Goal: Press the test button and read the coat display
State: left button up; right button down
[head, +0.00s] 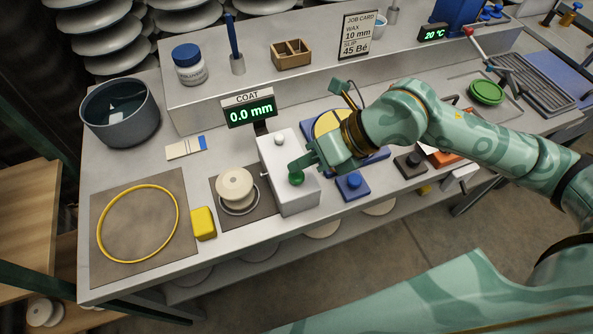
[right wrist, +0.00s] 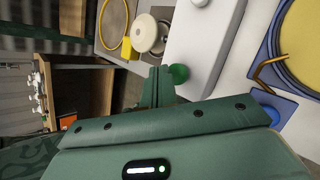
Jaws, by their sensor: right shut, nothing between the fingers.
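The coat display (head: 250,112) reads 0.0 mm in green digits under a COAT label. It stands behind a pale tester box (head: 291,196) with a green round button (head: 297,178) on its top near the front; a white knob (head: 280,139) sits further back. The box and the green button (right wrist: 180,73) also show in the right wrist view. My right gripper (head: 297,165) is shut and empty, its tips right beside the green button. I cannot tell whether they touch it. A cream insulator disc (head: 234,183) sits left of the box. My left gripper is not in view.
A yellow ring (head: 136,222) lies on a mat at left, with a yellow block (head: 203,223) beside it. A dark pot (head: 119,113) stands behind. A blue button pad (head: 352,186) is close right of the box. A raised shelf bounds the back.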

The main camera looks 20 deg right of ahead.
aim_at(303, 175)
jog(key=shift+f, duration=0.15)
dwell(0.7)
jog(key=shift+f, duration=0.3)
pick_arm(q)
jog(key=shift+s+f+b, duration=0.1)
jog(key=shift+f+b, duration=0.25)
pick_arm(e)
jog(key=shift+f, duration=0.75)
dwell(0.3)
jog(key=shift+r, duration=0.1)
pick_arm(q)
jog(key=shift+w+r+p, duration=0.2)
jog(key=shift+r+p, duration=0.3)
jog(key=shift+p, duration=0.05)
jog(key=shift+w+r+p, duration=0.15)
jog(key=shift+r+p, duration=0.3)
jog(key=shift+p, duration=0.05)
pick_arm(e)
jog(key=shift+r, duration=1.1)
notch_tip(303, 175, up, 5)
jog(key=p, duration=0.4)
jog(key=shift+r, duration=0.1)
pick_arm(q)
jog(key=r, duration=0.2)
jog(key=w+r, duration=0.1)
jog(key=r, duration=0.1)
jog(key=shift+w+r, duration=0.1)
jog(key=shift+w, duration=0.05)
